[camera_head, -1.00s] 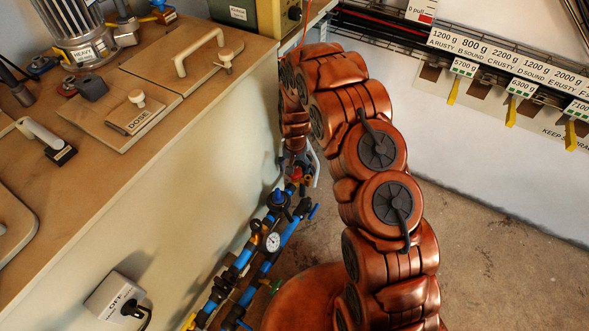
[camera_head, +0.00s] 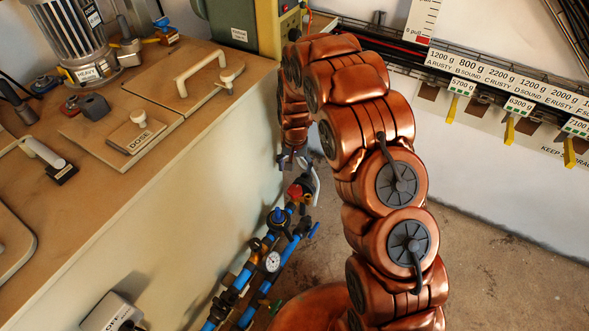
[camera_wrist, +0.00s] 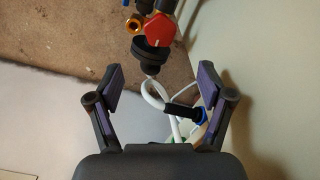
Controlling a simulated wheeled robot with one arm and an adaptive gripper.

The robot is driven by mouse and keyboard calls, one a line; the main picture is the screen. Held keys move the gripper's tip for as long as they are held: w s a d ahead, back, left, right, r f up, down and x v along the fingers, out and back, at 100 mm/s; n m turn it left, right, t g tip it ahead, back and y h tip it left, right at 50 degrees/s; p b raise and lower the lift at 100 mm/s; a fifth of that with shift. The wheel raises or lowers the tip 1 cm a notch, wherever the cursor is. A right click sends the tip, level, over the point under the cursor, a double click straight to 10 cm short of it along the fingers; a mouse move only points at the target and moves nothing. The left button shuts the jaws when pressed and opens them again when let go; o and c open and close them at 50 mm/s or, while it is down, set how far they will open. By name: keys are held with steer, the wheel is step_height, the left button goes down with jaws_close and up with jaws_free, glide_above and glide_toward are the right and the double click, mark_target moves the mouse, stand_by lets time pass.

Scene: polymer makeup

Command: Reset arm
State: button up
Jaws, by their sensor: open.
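My copper-coloured arm arches up in the middle of the head view and its far end hangs down beside the cabinet. My gripper (camera_wrist: 156,85) shows in the wrist view with its two dark, purple-padded fingers spread wide and nothing clamped between them. In the head view the gripper (camera_head: 300,172) is small and partly hidden, just above the upper end of the blue pipework. A red valve knob (camera_wrist: 160,30) lies ahead of the fingertips in the wrist view. A white looped tube or cable (camera_wrist: 155,95) shows between and below the fingers.
A labelled rack (camera_head: 500,80) lines the back wall. Floor is free at right.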

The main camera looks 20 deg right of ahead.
stand_by(0.3)
steer(key=s+r+n+g, duration=0.1)
steer(key=s+r+n, duration=0.1)
steer(key=s+r, duration=1.55)
steer(key=s+r+n, duration=0.1)
steer(key=s+r, duration=0.2)
steer(key=s, duration=0.4)
steer(key=s+r+n+g, duration=0.1)
steer(key=s+r, duration=0.1)
steer(key=s, duration=0.5)
steer(key=s+r+n, duration=0.1)
steer(key=s+r, duration=0.2)
steer(key=s, duration=0.4)
step_height(320, 180, up, 24)
steer(key=s+p, duration=0.1)
steer(key=p, duration=2.2)
steer(key=shift+s+d, duration=0.15)
steer(key=shift+s, duration=0.25)
steer(key=shift+f, duration=0.15)
